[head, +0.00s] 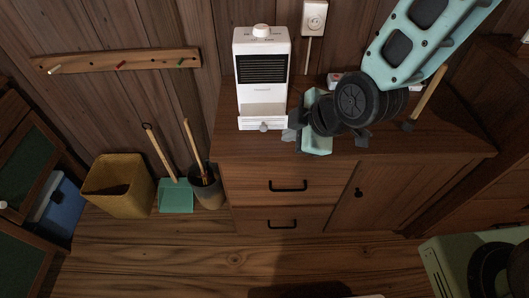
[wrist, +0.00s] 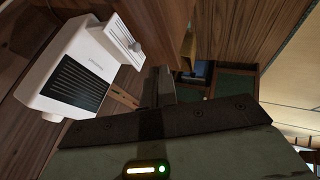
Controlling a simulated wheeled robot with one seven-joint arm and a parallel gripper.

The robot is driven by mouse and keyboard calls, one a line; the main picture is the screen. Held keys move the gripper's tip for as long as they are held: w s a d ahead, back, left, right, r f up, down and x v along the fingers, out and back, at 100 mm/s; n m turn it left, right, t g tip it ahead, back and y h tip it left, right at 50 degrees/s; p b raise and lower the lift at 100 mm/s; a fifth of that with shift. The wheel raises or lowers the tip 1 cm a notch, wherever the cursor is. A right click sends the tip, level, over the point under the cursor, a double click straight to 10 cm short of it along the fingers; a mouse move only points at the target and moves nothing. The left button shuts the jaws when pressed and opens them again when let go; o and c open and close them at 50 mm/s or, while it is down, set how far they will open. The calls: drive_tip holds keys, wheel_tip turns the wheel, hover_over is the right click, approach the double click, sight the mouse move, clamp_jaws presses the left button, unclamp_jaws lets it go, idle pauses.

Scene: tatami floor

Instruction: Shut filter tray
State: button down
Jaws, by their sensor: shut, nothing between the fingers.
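A white upright appliance (head: 261,78) with a dark grille and a top knob stands on the wooden cabinet top. Its filter tray (head: 250,124), a white panel with a small grey knob, is at the bottom front. In the wrist view the appliance (wrist: 76,75) appears tilted and its tray (wrist: 121,40) sticks out from the body. My gripper (head: 290,135) is shut and empty, just right of the tray's front in the head view. The dark fingers also show in the wrist view (wrist: 158,82), with a visible gap to the tray. I see no clear contact.
The cabinet (head: 280,172) has drawers and a door below. A small brush or tool (head: 409,125) with a wooden handle and a few small items stand behind my arm. A yellow bin (head: 118,187), teal dustpan (head: 175,196) and dark bucket (head: 206,188) are on the floor left.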

sight(264, 111)
drive_tip(key=x, duration=0.3)
drive_tip(key=w+x, duration=0.1)
drive_tip(key=x, duration=0.3)
drive_tip(key=w+r+x, duration=0.1)
drive_tip(key=x, duration=0.3)
drive_tip(key=shift+w+d, duration=0.15)
drive_tip(key=shift+w, duration=0.7)
drive_tip(key=w, duration=0.8)
drive_tip(key=shift+w, duration=0.1)
